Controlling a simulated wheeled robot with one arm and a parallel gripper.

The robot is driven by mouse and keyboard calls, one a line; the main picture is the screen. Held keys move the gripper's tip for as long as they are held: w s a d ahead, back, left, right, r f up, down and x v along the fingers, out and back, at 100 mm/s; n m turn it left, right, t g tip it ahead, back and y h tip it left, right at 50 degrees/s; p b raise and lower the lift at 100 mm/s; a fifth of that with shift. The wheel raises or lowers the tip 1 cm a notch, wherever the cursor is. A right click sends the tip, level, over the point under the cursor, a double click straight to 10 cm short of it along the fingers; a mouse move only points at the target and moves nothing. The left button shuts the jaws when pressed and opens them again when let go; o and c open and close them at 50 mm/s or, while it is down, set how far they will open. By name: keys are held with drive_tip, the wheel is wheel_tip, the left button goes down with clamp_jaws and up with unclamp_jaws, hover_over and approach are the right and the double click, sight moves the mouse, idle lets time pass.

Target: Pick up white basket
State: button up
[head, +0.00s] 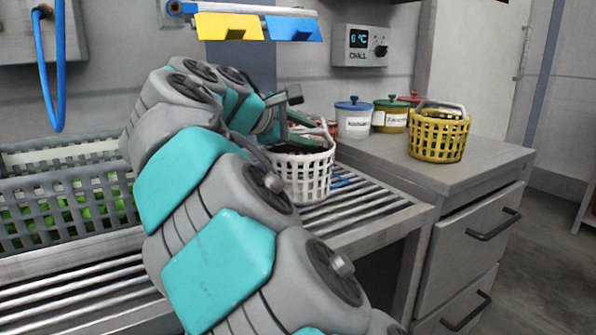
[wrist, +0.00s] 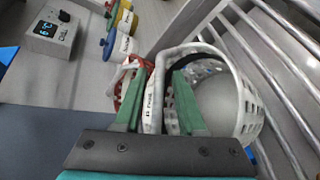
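The white basket (head: 303,180) stands upright on the slatted metal rack, right of my arm. It has a perforated wall and an arched handle. In the wrist view the white basket (wrist: 248,118) fills the middle right, with its handle (wrist: 215,50) curving past my fingers. My gripper (wrist: 160,72) has two green fingers apart, with part of the white handle and a white label between them. In the head view my gripper (head: 300,128) is low over the basket's rim, partly hidden by my arm. I cannot tell whether either finger touches the handle.
A yellow basket (head: 437,138) stands on the counter (head: 400,172) at the right. Lidded blue (head: 354,120), green (head: 389,117) and red tubs stand behind it. A grey crate (head: 65,212) with green contents is at the left. A chill control box (head: 360,45) hangs on the wall.

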clamp_jaws()
idle(1.1)
